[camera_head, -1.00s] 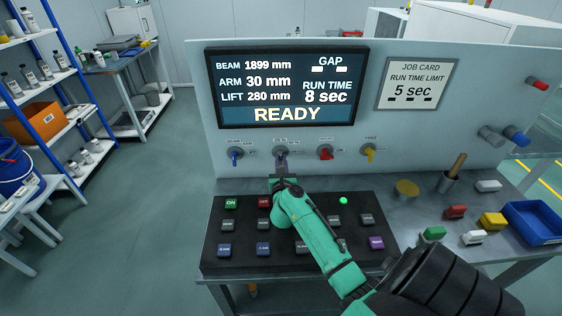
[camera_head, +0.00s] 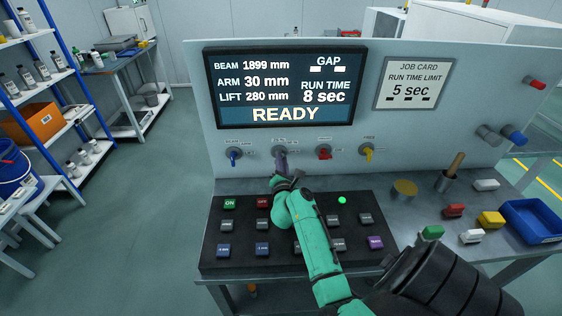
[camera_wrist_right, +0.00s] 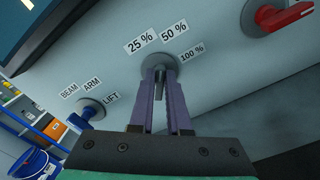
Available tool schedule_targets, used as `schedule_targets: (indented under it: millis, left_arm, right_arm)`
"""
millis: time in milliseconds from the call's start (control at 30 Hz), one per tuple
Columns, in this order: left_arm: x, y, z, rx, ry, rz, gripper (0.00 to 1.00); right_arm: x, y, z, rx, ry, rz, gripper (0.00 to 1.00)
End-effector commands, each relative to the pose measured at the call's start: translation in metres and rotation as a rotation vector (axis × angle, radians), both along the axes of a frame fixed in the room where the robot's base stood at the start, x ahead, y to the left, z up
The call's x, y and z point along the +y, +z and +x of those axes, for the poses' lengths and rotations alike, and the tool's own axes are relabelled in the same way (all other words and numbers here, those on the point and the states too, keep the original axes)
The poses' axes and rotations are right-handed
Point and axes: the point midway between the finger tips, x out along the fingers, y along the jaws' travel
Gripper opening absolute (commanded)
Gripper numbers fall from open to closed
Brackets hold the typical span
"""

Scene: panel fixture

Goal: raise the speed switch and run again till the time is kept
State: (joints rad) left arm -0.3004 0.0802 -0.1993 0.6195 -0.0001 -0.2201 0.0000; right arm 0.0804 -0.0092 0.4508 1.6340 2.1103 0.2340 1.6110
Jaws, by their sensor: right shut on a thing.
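The speed switch (camera_wrist_right: 158,82) is a grey lever on a round base, with labels 25 %, 50 % and 100 % around its upper side in the right wrist view. My right gripper (camera_wrist_right: 160,92) has its purple fingers closed on either side of this lever. In the head view the right gripper (camera_head: 281,165) is at the panel and hides most of the switch; its exact setting cannot be told. The display (camera_head: 284,88) reads READY, run time 8 sec. The job card (camera_head: 413,83) gives a run time limit of 5 sec. My left gripper is not in view.
A blue switch (camera_head: 234,154) is left of the gripper; red (camera_head: 324,152) and yellow (camera_head: 368,150) switches are right. Below is a black button console (camera_head: 290,255) with a green ON button (camera_head: 229,203), partly covered by my arm. A blue tray (camera_head: 535,222) lies far right.

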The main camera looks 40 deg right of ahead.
Motion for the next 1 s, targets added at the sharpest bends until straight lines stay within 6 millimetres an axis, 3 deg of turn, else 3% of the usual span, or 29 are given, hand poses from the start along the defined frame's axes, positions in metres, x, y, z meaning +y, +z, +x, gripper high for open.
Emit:
schedule_targets:
  millis: [300,800,833,900,1000]
  left_arm:
    - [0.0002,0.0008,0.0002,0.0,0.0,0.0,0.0]
    - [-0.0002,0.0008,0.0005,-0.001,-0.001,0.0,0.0]
    - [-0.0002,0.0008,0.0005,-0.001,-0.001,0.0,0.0]
    - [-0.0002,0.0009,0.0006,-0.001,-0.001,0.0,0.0]
    - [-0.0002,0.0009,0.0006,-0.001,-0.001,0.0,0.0]
  right_arm:
    - [-0.0007,-0.0027,-0.0012,-0.075,-0.001,0.104,0.0]
    - [-0.0009,-0.0032,-0.0013,-0.087,-0.001,0.122,0.0]
    - [-0.0009,-0.0033,-0.0013,-0.087,-0.001,0.122,0.23]
    - [-0.0009,-0.0031,-0.0013,-0.087,-0.001,0.121,0.45]
    - [-0.001,-0.0026,-0.0012,-0.087,-0.001,0.121,0.45]
